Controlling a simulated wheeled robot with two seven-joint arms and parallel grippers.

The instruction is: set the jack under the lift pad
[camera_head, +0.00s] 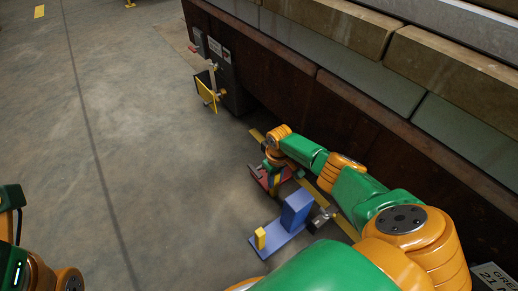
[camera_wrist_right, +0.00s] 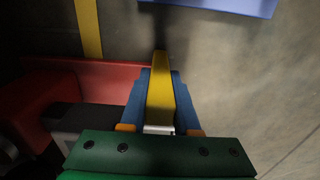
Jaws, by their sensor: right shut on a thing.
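A red thing with a dark grey block, which looks like the jack (camera_head: 262,181), stands on the floor beside the dark side of the stack. In the right wrist view its red body (camera_wrist_right: 105,78) lies left of my fingers. My right gripper (camera_head: 273,172) reaches down over it. In the wrist view the blue fingers of this gripper (camera_wrist_right: 160,95) are shut on a yellow bar (camera_wrist_right: 161,85), which looks like the jack's handle. I cannot make out the lift pad for sure. My left arm shows only at the lower left edge; its gripper is out of view.
A blue base with an upright block (camera_head: 295,211) and a small yellow post stands nearer me on the floor. A dark cabinet with a yellow plate (camera_head: 207,92) is at the stack's far end. A yellow floor line (camera_head: 342,224) runs along the stack. The floor at left is clear.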

